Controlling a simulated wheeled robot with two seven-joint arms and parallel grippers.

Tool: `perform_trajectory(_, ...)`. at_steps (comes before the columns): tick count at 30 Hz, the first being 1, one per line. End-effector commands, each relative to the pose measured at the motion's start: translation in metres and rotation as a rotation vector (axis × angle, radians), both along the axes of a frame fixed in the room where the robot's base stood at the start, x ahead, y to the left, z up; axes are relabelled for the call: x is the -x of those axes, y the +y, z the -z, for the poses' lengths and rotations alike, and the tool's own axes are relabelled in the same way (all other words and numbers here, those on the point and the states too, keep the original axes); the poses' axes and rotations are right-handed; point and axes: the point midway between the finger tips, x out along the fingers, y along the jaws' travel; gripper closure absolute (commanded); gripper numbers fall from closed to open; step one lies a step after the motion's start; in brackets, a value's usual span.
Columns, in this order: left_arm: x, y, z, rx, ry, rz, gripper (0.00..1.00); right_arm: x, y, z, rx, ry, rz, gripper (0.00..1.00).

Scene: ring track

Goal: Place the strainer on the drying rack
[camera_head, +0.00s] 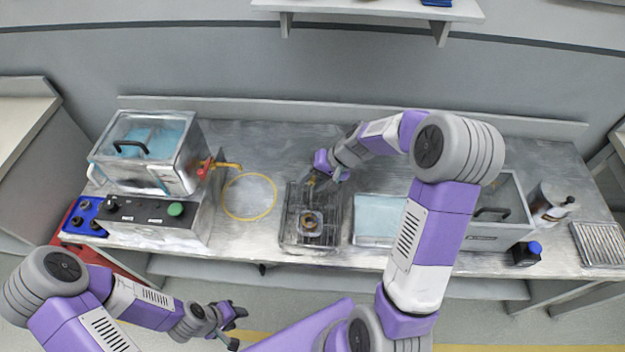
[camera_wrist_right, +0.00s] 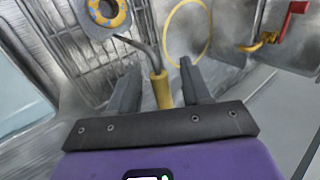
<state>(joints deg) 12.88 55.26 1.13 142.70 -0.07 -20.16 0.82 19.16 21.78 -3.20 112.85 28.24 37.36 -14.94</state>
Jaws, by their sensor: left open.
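The strainer has a yellow handle (camera_wrist_right: 161,90), a bent grey rod and what seems to be a round grey head (camera_wrist_right: 107,14) with a yellow middle. In the head view its head (camera_head: 310,224) appears over the dark wire rack (camera_head: 291,236), which seems to be the drying rack. The rack's wires (camera_wrist_right: 72,55) also show in the right wrist view. Whether the head rests on the wires I cannot tell. My right gripper (camera_head: 328,176) is open at the rack's back end, its fingers apart on either side of the handle. My left gripper (camera_head: 231,324) is open and empty, in front of the bench.
A yellow ring (camera_head: 249,197) lies left of the rack. A clear-lidded bath (camera_head: 150,155) with a red tap (camera_head: 205,167) stands further left. A pale blue tray (camera_head: 380,220) is close on the right. Another grey bath (camera_head: 505,215) and a bottle (camera_head: 549,205) stand beyond it.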

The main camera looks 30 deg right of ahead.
Motion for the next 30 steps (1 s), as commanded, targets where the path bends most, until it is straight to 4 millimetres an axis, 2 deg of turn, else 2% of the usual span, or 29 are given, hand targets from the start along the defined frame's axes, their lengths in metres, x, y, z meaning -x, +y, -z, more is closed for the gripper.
perform_trajectory(9,0.000,0.000,-0.005,0.000,0.000,0.000,0.57,0.000,-0.002,-0.007,0.001,-0.001,0.001,0.51)
perform_trajectory(21,0.000,0.000,-0.019,0.000,0.000,0.000,0.57,0.023,-0.042,-0.075,0.001,-0.004,0.003,0.51)
perform_trajectory(25,0.000,0.000,-0.022,0.000,0.000,0.000,0.57,0.029,-0.052,-0.091,0.001,-0.002,0.003,0.51)
perform_trajectory(30,0.000,0.000,-0.024,0.000,0.000,0.000,0.57,0.033,-0.058,-0.101,0.000,0.000,0.002,0.51)
